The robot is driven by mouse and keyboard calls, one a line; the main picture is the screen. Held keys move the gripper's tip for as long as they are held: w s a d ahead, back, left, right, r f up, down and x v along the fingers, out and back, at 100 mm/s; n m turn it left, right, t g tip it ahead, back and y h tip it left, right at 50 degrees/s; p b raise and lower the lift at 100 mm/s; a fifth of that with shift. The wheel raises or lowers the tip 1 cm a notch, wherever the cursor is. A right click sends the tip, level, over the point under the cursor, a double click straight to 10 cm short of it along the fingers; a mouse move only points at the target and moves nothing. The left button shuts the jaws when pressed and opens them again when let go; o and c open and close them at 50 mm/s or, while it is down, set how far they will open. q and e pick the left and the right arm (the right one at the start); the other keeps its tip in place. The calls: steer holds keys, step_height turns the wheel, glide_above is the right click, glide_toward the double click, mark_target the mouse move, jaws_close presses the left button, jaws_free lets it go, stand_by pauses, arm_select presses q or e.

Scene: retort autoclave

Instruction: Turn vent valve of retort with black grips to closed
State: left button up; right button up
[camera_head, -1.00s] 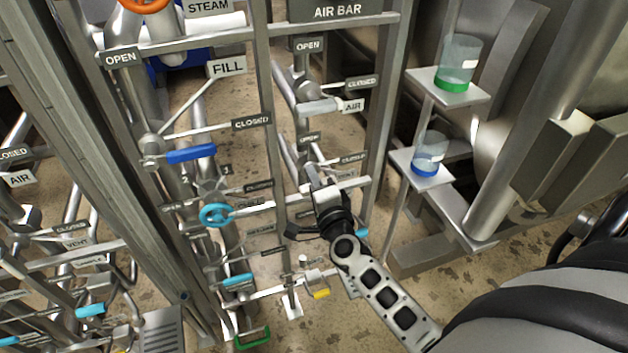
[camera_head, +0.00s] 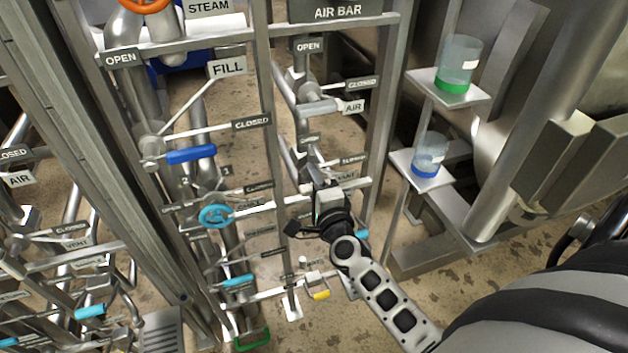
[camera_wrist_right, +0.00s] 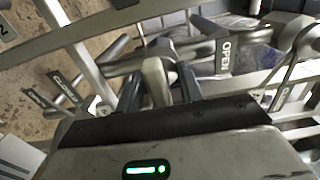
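My right gripper (camera_head: 316,180) is at the middle pipe column below the AIR valve, among small OPEN and CLOSED labels. In the right wrist view its two dark fingers (camera_wrist_right: 168,88) stand apart, with a silver valve part (camera_wrist_right: 157,80) between them. I cannot tell whether they press on it. The OPEN label (camera_wrist_right: 227,54) is to the right of the fingers and a CLOSED label (camera_wrist_right: 66,87) is to the left. The gripper hides most of the valve in the head view, and I see no black grip clearly. My left gripper is not in view.
The AIR valve handle (camera_head: 319,106) is above my gripper. To the left are the blue FILL handle (camera_head: 190,155) and a light-blue wheel (camera_head: 215,215). Steel uprights and crossbars surround the arm. Two shelves (camera_head: 478,96) with jars stand at right.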

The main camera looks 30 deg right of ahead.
arm_select(q)
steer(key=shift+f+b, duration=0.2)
steer(key=shift+b, duration=0.35)
arm_select(e)
steer(key=v, duration=1.6)
steer(key=shift+w+r, duration=0.1)
arm_select(q)
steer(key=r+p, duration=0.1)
steer(key=p, duration=0.4)
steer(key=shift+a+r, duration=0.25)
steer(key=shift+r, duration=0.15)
arm_select(e)
steer(key=s+a+f+n+g+y, duration=0.1)
steer(key=s+a+n+g+y, duration=0.1)
steer(key=a+n, duration=0.4)
steer(key=s+a+f+n+g+y, duration=0.1)
steer(key=a+n+g+y, duration=0.4)
steer(key=n, duration=1.2)
steer(key=shift+s+a, duration=0.4)
steer(key=shift+a, duration=0.15)
